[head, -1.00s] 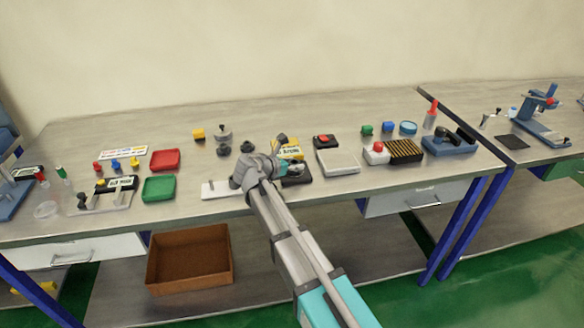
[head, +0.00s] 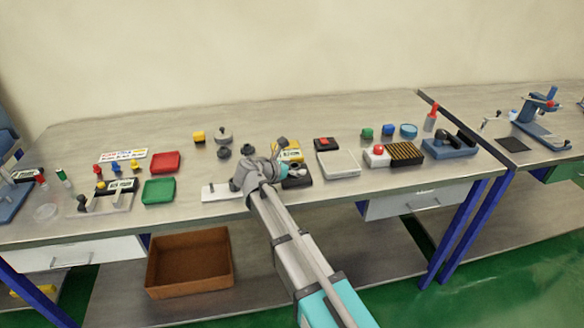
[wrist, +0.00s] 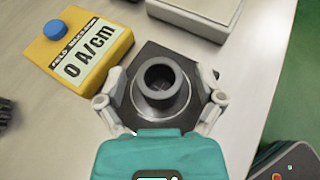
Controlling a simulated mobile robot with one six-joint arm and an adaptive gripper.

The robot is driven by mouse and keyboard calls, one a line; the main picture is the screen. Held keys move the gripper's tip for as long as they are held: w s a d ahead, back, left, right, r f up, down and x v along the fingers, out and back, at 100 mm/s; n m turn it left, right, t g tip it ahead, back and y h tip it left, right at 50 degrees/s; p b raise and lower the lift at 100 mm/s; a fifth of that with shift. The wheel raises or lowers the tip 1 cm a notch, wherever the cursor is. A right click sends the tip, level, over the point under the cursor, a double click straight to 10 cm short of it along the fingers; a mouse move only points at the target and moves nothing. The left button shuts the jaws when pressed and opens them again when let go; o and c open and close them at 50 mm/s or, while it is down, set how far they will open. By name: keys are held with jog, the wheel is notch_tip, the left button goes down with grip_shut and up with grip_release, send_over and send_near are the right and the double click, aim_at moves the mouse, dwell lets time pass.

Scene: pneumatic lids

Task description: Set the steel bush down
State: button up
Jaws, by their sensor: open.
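The steel bush (wrist: 160,84) is a dark grey ring with a round bore and a wider foot. In the wrist view it stands upright on a dark square block (wrist: 151,54). My gripper (wrist: 161,98) is open, with one finger on each side of the bush and visible gaps between. In the head view my gripper (head: 283,172) is over the dark block (head: 297,182) near the bench front. The bush cannot be made out there.
A yellow field meter (wrist: 78,48) reading 0 A/cm lies close to the left of the block. A pale tray (head: 338,163) is to the right. A white plate (head: 214,191) lies to the left. Grey pots (head: 224,153) stand behind. An open brown box (head: 190,262) sits below.

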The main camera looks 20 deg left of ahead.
jog(key=shift+r, duration=0.1)
jog(key=shift+r, duration=0.15)
jog(key=p+v, duration=0.5)
jog(key=v, duration=0.7)
dwell(0.7)
